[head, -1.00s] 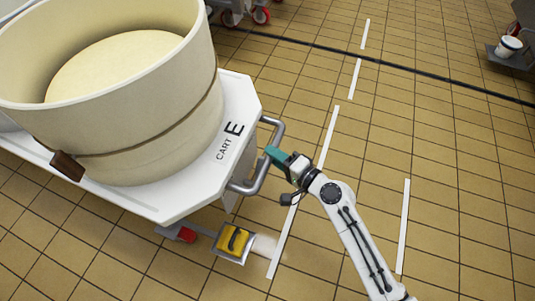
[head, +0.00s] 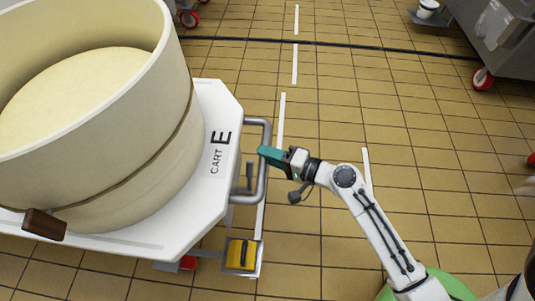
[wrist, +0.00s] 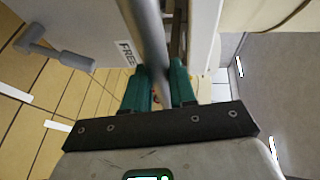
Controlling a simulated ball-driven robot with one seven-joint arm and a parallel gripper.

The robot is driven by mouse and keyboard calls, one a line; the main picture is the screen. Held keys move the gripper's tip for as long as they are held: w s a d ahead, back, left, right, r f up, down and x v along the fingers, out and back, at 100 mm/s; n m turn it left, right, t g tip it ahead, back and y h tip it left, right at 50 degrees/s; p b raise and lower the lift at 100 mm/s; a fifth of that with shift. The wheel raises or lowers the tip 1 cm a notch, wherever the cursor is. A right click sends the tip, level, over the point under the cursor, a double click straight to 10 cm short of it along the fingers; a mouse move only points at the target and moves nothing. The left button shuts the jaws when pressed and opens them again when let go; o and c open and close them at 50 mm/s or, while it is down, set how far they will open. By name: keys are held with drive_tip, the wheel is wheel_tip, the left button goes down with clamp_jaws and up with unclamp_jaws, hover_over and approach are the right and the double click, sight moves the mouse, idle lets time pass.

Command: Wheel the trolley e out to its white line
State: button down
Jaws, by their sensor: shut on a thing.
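Trolley e (head: 226,110) is a white cart marked CART E, bearing a large cream vat (head: 140,170) with pale contents. Its grey tubular handle (head: 262,185) sticks out on the right side. My gripper (head: 266,152) is shut on this handle; in the wrist view the green fingers (wrist: 160,88) stand on both sides of the bar (wrist: 148,35). A broken white line (head: 281,120) runs along the floor just right of the handle and passes under its lower part. A shorter white dash (head: 367,165) lies farther right, partly behind my arm.
A yellow pedal (head: 240,253) juts low from the trolley, over the line. The wrist view shows a grey lever (wrist: 52,52) and a FREE label (wrist: 127,52). A dark channel (head: 350,48) crosses the floor. Another grey cart (head: 495,40) stands far right; the tiles between are clear.

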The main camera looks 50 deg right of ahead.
drive_tip(key=shift+s+d+f, duration=0.15)
drive_tip(key=shift+d+f, duration=0.1)
drive_tip(key=shift+f, duration=0.2)
drive_tip(key=c, duration=1.2)
unclamp_jaws()
drive_tip(key=shift+o, duration=1.4)
drive_tip(key=shift+a+r, duration=0.1)
drive_tip(key=p+v, duration=0.1)
drive_tip(key=v, duration=0.9)
drive_tip(key=shift+s, duration=0.35)
drive_tip(key=shift+r, duration=0.1)
